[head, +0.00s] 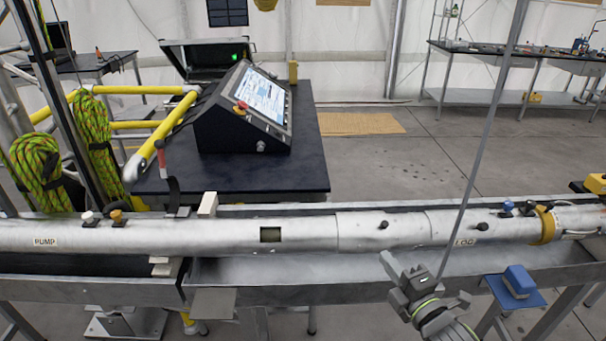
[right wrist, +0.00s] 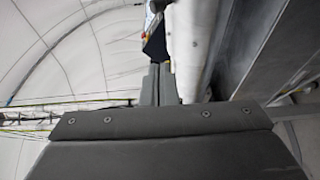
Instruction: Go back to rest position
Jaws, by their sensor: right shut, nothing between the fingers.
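My right gripper (head: 388,260) is in the lower right of the head view, in front of the long silver tube and over the near edge of its metal trough. In the right wrist view its two fingers (right wrist: 160,70) lie together, shut and empty. The tube appears as a pale band to the right of the fingers there. I cannot tell whether the gripper touches the trough. My left gripper does not show in either view.
The silver tube (head: 300,233) lies across the trough (head: 290,272). A blue block (head: 519,281) sits right of my gripper. Behind are a dark table (head: 300,180) with a console (head: 245,110), yellow rails (head: 160,137) and green rope (head: 40,170). Open floor (head: 400,160) lies at the back right.

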